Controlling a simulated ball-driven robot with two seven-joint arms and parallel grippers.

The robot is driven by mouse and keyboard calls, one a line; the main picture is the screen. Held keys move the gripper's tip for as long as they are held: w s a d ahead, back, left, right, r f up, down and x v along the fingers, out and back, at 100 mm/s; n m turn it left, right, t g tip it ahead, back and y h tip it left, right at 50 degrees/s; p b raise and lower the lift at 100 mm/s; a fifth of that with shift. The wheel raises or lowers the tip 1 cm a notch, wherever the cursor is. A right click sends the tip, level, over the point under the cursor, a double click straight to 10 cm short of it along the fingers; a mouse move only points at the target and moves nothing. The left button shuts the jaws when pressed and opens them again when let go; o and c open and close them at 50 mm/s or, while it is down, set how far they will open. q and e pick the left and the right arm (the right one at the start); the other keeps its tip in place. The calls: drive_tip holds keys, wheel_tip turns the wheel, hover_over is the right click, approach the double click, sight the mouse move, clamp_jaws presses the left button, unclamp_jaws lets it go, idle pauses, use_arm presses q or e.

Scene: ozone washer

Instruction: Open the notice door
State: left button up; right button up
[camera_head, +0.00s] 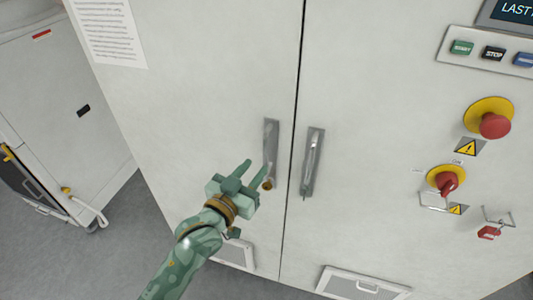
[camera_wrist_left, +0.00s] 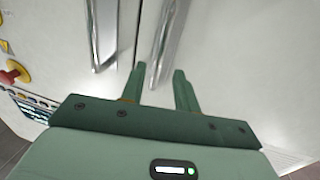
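The notice door (camera_head: 190,110) is the left cabinet door, with a printed sheet (camera_head: 108,30) near its top left. It is shut against the right door. Its upright metal handle (camera_head: 271,138) is near the seam; it also shows in the left wrist view (camera_wrist_left: 168,38). My left gripper (camera_head: 256,167) is open just left of and at the lower part of this handle. In the left wrist view, the handle's end appears between the two fingers (camera_wrist_left: 158,82), with gaps on both sides. Contact cannot be told. My right gripper is not in view.
The right door's handle (camera_head: 312,162) is close beside the seam; it also shows in the left wrist view (camera_wrist_left: 104,35). A red emergency button (camera_head: 494,125), a red switch (camera_head: 447,184) and push buttons are further right. Another white cabinet (camera_head: 60,90) stands left, with grey floor between.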

sight(264, 156)
use_arm(q)
drive_tip(key=x, duration=0.6)
drive_tip(key=shift+w+d, duration=0.2)
drive_tip(key=shift+w, duration=0.1)
clamp_jaws()
